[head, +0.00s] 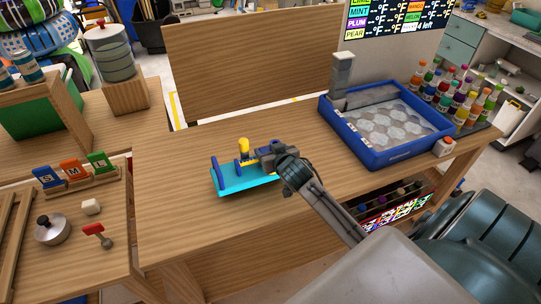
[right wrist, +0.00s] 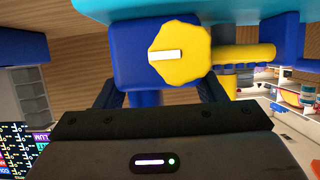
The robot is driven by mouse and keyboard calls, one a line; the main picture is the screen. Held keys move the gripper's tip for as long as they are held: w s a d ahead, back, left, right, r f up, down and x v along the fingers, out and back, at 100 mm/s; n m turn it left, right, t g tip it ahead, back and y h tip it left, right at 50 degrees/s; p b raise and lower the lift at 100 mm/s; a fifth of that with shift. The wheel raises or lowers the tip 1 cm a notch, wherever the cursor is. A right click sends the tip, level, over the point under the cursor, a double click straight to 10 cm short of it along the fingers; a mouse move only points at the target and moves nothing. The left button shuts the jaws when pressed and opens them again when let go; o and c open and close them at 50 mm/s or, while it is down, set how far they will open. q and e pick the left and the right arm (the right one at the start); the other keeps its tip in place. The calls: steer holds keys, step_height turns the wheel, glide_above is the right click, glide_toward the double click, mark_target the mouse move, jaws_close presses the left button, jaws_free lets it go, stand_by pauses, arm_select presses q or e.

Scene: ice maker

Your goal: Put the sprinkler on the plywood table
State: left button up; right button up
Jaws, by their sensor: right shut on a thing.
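The sprinkler has a cyan base with blue posts and a yellow knob, and it sits over the middle of the wooden plywood table (head: 195,240) in the head view. My right gripper (head: 268,157) is shut on the blue block of the sprinkler (head: 243,178). In the right wrist view the sprinkler (right wrist: 180,52) fills the top, its blue block between my fingers, with the yellow knob and yellow bar facing the camera. I cannot tell whether its base touches the tabletop. My left gripper is not in view.
A blue ice tray (head: 400,152) and several coloured bottles (head: 455,95) stand at the right. A side table at the left holds a steel lid (head: 53,229), a red-headed tool (head: 97,232) and coloured cards (head: 70,169). The tabletop left of and in front of the sprinkler is clear.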

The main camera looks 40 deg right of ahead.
step_height(320, 180, down, 3)
steer(key=shift+r+p, duration=0.1)
steer(key=shift+p, duration=0.55)
steer(key=shift+f, duration=0.3)
steer(key=shift+f, duration=0.15)
steer(key=o, duration=1.7)
steer(key=shift+o, duration=0.2)
steer(key=b+v, duration=0.2)
steer(key=v, duration=1)
steer(key=shift+b, duration=0.3)
